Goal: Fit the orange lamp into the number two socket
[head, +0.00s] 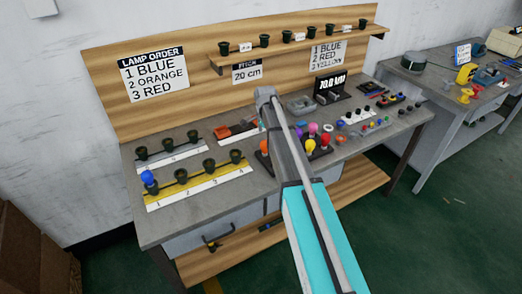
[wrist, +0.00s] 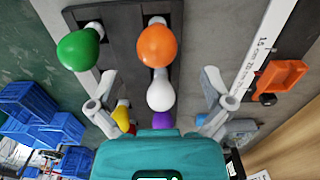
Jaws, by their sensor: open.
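The orange lamp (wrist: 157,45) stands in a dark rack in the wrist view, beyond a white lamp (wrist: 160,95). In the head view the orange lamp (head: 264,147) shows at the left edge of my arm, partly covered. My gripper (wrist: 158,84) is open above the rack, its fingers apart on either side of the white lamp, with nothing held. In the head view my arm hides the fingers. A yellow-edged strip (head: 160,203) at the bench's front left holds a row of sockets. A blue lamp (head: 148,178) sits in its leftmost socket; the second socket (head: 181,176) is empty.
A green lamp (wrist: 77,50) and a purple lamp (wrist: 150,121) share the rack. A second socket strip (head: 150,165) lies behind the front one. An orange tray (head: 226,131) lies left of my arm. The sign (head: 155,75) reads 1 blue, 2 orange, 3 red.

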